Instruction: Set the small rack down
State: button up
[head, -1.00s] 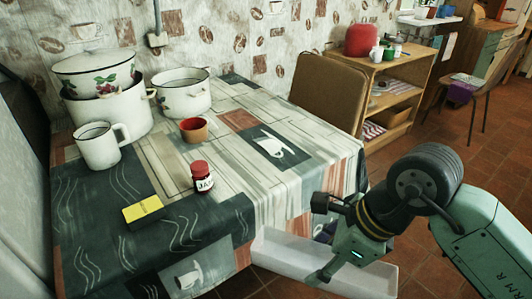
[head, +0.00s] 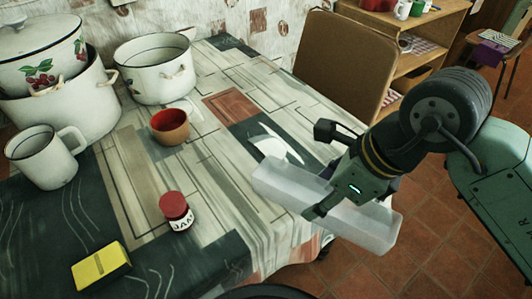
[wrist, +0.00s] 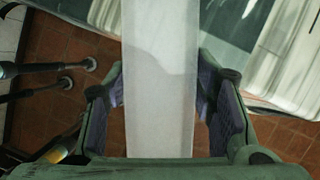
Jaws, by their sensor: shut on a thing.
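The small rack is a long, pale, translucent white piece (head: 365,226) in the head view. My gripper (head: 318,172) is shut on it around its middle. The rack's left end lies over the right edge of the table (head: 225,165), and its right end sticks out past the edge above the floor. Whether its left end touches the cloth I cannot tell. In the wrist view the rack (wrist: 160,75) runs up between my two fingers, with the tabletop beyond and the floor below.
On the table stand a red-lidded jar (head: 177,213), a small red-brown cup (head: 170,126), a yellow box (head: 101,266), a white mug (head: 42,157) and enamel pots (head: 155,70). A brown chair (head: 340,68) stands behind. The cloth near the right edge is clear.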

aim_at(266, 159)
jog(key=w+a+p, duration=0.1)
jog(key=w+a, duration=0.2)
jog(key=w, duration=0.1)
jog(key=w+a+p, duration=0.1)
jog(key=w+a, duration=0.2)
jog(key=w, duration=0.1)
jog(key=w+a+f+p, duration=0.1)
jog(key=w+a, duration=0.2)
jog(key=shift+w+p, duration=0.4)
jog(key=shift+w+a+f, duration=0.15)
jog(key=shift+w, duration=0.05)
notch_tip(266, 159, down, 3)
jog(key=shift+r+p, duration=0.1)
jog(key=shift+p, duration=0.45)
jog(key=shift+f, duration=0.35)
jog(key=shift+f+b, duration=0.25)
jog(key=shift+b, duration=0.1)
jog(key=o, duration=1.2)
jog(key=shift+o, duration=0.2)
jog(key=shift+r, duration=0.15)
